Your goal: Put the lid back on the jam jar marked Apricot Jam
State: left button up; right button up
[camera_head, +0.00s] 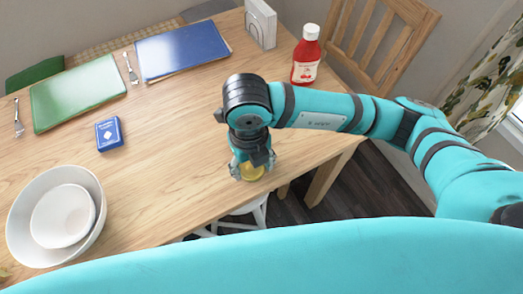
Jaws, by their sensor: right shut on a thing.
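My right gripper (251,172) points down at the front edge of the wooden table, shut on a round golden-yellow thing that looks like the lid (253,176). Only part of the lid shows between and below the fingers. The gripper and wrist hide most of what is under them, so I cannot tell whether a jar stands there. I see no jar label and cannot make out the Apricot Jam jar. My left gripper is not in view.
On the table (190,120) are nested white bowls (20,225), a blue card box (109,134), green (78,92) and blue (182,50) placemats, forks, a white napkin holder (261,24) and a red ketchup bottle (306,57). A wooden chair (385,30) stands behind. The table's middle is clear.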

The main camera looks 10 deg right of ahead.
jog(key=shift+s+a, duration=0.25)
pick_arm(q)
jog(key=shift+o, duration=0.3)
